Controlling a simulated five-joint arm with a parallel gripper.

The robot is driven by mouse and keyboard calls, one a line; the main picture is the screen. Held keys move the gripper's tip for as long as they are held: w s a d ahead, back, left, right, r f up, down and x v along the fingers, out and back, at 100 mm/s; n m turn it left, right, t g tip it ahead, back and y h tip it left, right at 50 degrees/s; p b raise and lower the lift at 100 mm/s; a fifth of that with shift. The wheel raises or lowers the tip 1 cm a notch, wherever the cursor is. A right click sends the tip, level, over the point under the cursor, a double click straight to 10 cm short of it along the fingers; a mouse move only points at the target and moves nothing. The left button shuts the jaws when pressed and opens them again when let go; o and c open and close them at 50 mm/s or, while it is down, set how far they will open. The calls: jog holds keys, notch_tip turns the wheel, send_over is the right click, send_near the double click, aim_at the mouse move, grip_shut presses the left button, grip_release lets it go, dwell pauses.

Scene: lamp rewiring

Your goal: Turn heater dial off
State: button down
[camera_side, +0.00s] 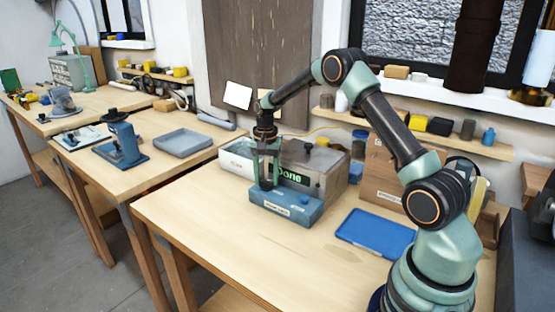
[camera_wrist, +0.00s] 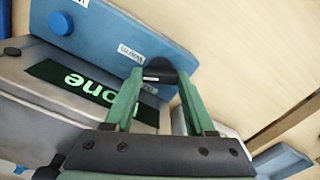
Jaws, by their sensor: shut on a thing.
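A blue control box (camera_side: 287,208) with a small white label stands on the near wooden bench. Its black dial (camera_wrist: 160,68), with a pale line on it, sits on the top face. My gripper (camera_side: 267,181) reaches down onto the left part of the box. In the wrist view my gripper's green fingers (camera_wrist: 161,72) are closed on the dial's two sides. A small label beside the dial is too blurred to read surely. A blue round button (camera_wrist: 61,22) is at the box's other end. The fingers partly hide the dial in the side view.
A grey unit with a green "Done" display (camera_side: 291,177) stands right behind the box. A blue tray (camera_side: 376,233) lies to the right, and a cardboard box (camera_side: 385,180) is behind it. The bench front is clear.

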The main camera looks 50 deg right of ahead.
jog(key=n, duration=0.6)
jog(key=shift+r, duration=0.1)
jog(key=n, duration=0.6)
jog(key=shift+n, duration=0.4)
jog(key=shift+c, duration=1.2)
grip_release()
